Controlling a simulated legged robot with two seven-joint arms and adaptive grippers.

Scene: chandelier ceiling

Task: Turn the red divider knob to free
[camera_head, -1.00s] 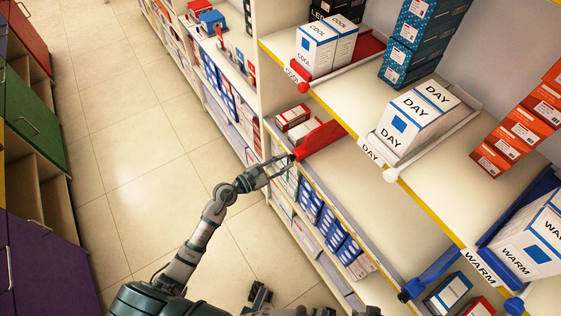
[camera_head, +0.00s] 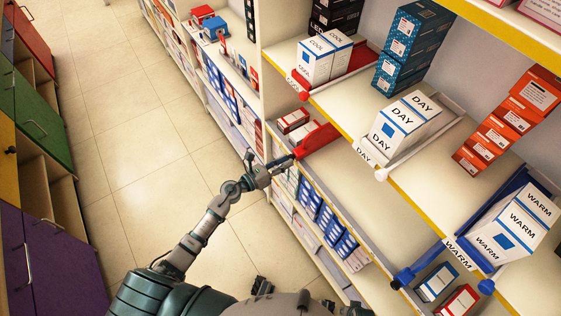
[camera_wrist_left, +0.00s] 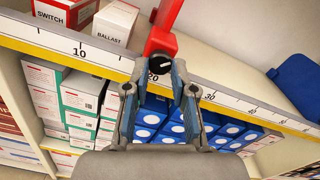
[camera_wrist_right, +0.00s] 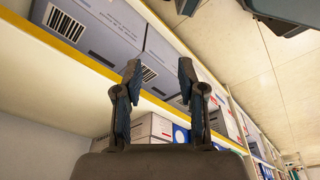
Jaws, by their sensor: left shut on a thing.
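The red divider (camera_head: 318,139) stands on the middle shelf beside small boxes. In the left wrist view, its red end (camera_wrist_left: 161,40) carries a round black knob (camera_wrist_left: 160,65) with a white pointer mark, just above the 20 on the shelf scale. My left gripper (camera_head: 291,160) reaches the divider's front end at the shelf edge. In the left wrist view, its fingers (camera_wrist_left: 161,86) stand on either side of the knob and are shut on it. My right gripper (camera_wrist_right: 159,68) has its fingers apart, with nothing between them, below a shelf edge with grey boxes (camera_wrist_right: 92,38).
A white shelf scale (camera_wrist_left: 225,99) runs along the edge. SWITCH (camera_wrist_left: 65,10) and BALLAST (camera_wrist_left: 115,20) boxes stand left of the divider. A blue divider (camera_head: 418,266) sits farther right on the same shelf. Bare shelf (camera_head: 350,178) lies between. The tiled floor (camera_head: 130,130) is clear.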

